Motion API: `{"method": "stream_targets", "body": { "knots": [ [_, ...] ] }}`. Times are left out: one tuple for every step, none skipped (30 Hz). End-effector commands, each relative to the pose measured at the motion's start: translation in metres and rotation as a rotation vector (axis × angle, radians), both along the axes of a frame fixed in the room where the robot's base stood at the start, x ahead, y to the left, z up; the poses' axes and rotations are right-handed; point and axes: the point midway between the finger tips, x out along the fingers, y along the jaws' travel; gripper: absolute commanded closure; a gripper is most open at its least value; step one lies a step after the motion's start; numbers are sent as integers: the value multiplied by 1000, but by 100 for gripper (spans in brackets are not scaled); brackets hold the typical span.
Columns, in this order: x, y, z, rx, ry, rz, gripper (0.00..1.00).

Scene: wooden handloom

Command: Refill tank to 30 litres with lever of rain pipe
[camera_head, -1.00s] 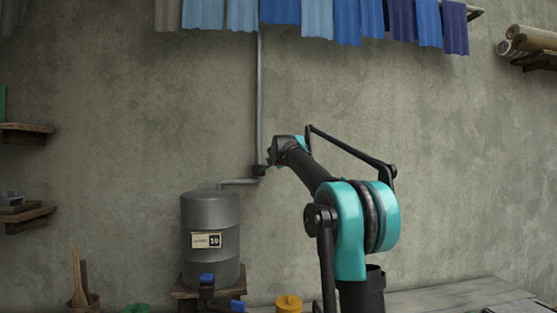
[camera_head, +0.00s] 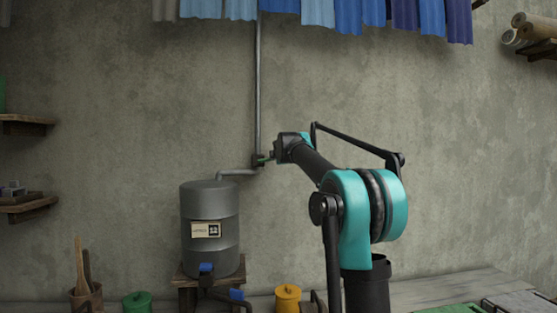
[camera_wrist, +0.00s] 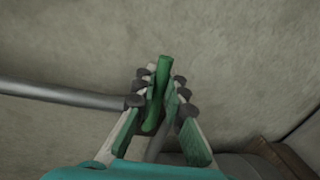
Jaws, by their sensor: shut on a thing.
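The grey metal tank (camera_head: 210,203) stands on a wooden stand (camera_head: 232,283) by the wall. Its small number plate (camera_head: 206,230) is too small to read surely. The rain pipe (camera_head: 258,90) comes down the wall and bends left above the tank lid. The green lever (camera_head: 263,159) is at the valve on this bend. My gripper (camera_wrist: 160,88) is shut on the lever (camera_wrist: 163,72), which stands between its fingers in the wrist view. The pipe (camera_wrist: 60,93) also shows there at left. In the head view my arm reaches the lever from the right, and my fingers are hard to make out.
Blue cloths (camera_head: 320,14) hang above. A green-lidded pot (camera_head: 137,302), a yellow pot (camera_head: 288,298) and a pot of wooden tools (camera_head: 85,290) stand low in front. Shelves (camera_head: 26,125) are at left.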

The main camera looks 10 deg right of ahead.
Motion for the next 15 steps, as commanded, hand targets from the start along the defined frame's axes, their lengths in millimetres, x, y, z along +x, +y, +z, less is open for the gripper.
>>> {"method": "stream_targets", "body": {
  "knots": [
    [0, 0, -1, 1, 4, -2, 100],
    [0, 0, -2, 1, 4, -2, 100],
    [0, -1, -2, 1, 4, -2, 100],
    [0, -1, -2, 1, 4, -2, 86],
    [0, -1, -2, 1, 4, -2, 82],
    [0, -1, -2, 1, 4, -2, 77],
    [0, -1, -1, 1, 4, -2, 74],
    [0, -1, -1, 0, 4, -2, 70],
    [0, 0, -1, 0, 3, -1, 67],
    [0, 0, -1, 0, 3, -1, 67],
    [0, 0, -1, 0, 3, -1, 67],
    [0, 0, -1, 0, 3, -1, 67],
    [0, 0, -1, 0, 3, -1, 67],
    [0, 0, -1, 0, 3, -1, 67],
    [0, 0, -1, 0, 3, -1, 67]
  ]
}}
